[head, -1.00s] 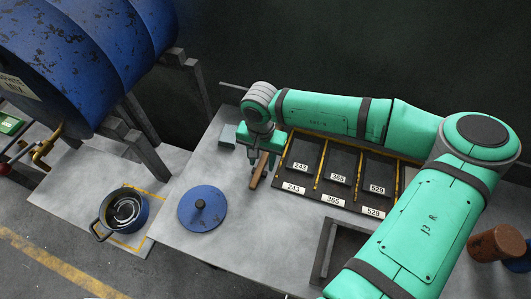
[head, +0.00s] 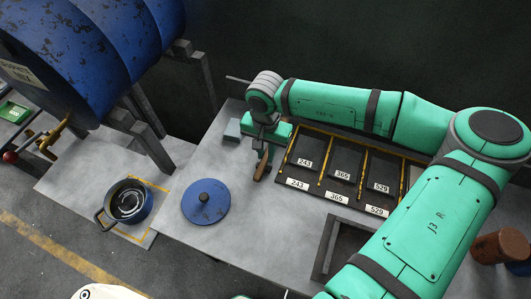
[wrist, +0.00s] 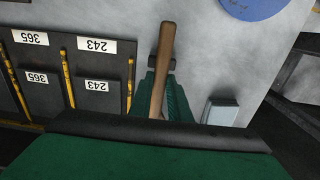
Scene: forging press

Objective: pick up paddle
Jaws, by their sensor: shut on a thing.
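The paddle (head: 262,168) shows as a slim brown wooden handle at the left side of the grey bench, beside the black tray rack. It also shows in the wrist view (wrist: 163,50), running from upper middle down between my green fingers. My gripper (head: 265,152) is shut on this handle. The fingertips also show in the wrist view (wrist: 163,65), one on each side of it. The rest of the paddle is hidden behind the gripper body. I cannot tell whether the paddle touches the bench.
The black rack (head: 318,195) with numbered bins is close to the right of the gripper. A blue round lid (head: 190,212) lies to the lower left and a small grey block (head: 232,130) to the upper left. A blue pot (head: 142,212) stands farther left.

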